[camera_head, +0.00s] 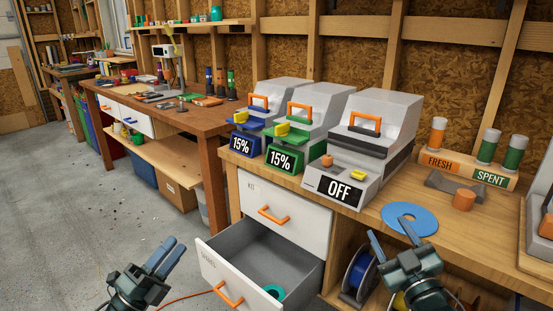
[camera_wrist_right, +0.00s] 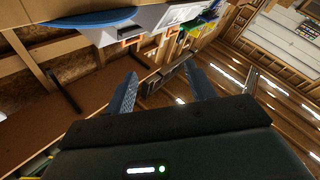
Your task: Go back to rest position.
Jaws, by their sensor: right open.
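My left gripper (camera_head: 172,246) is in the lower left of the head view, over the grey floor, left of the open drawer. Its fingers lie close together from this angle, and the gap between them is unclear; I see nothing held. My right gripper (camera_head: 391,236) is in the lower right, at the bench's front edge by the blue disc. Its fingers are apart and empty. They also show in the right wrist view (camera_wrist_right: 160,75), with nothing between them. The open lower drawer (camera_head: 246,253) sticks out between the two grippers and holds a teal ring (camera_head: 273,291).
The bench (camera_head: 285,178) carries a blue-trimmed printer (camera_head: 262,100), a green-trimmed printer (camera_head: 310,110) and a printer marked OFF (camera_head: 380,120). A blue disc (camera_head: 408,218), an orange cylinder (camera_head: 464,200) and a FRESH/SPENT rack (camera_head: 468,170) stand right. Floor at left (camera_head: 60,220) is free.

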